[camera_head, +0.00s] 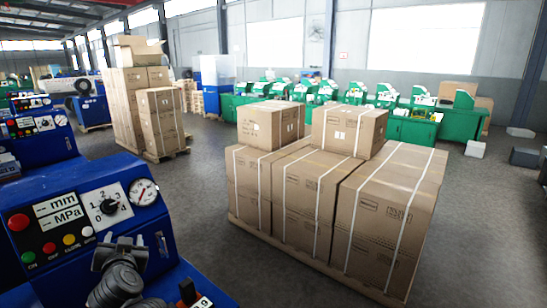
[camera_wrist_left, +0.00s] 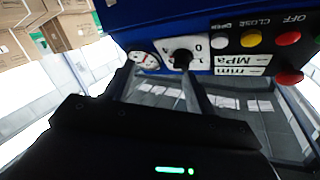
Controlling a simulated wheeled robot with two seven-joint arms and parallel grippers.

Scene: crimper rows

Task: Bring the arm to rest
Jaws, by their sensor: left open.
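My left gripper (camera_head: 124,246) is in the lower left of the head view, just in front of the blue machine's control panel (camera_head: 80,205). Its jaws are open, and I see nothing between them. In the left wrist view, the two dark fingers of the left gripper (camera_wrist_left: 155,78) stand apart, with the panel upside down beyond them. The round dial (camera_wrist_left: 181,57) and the pressure gauge (camera_wrist_left: 142,59) show near the fingertips. I cannot tell whether a finger touches the panel. My right gripper is not in view.
Strapped cartons (camera_head: 335,190) stand on a pallet right of the machine. Another carton stack (camera_head: 160,115) is farther back. Green machines (camera_head: 413,127) line the back. Another blue machine (camera_head: 35,125) stands behind on the left. Grey floor (camera_head: 185,205) is open between machine and cartons.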

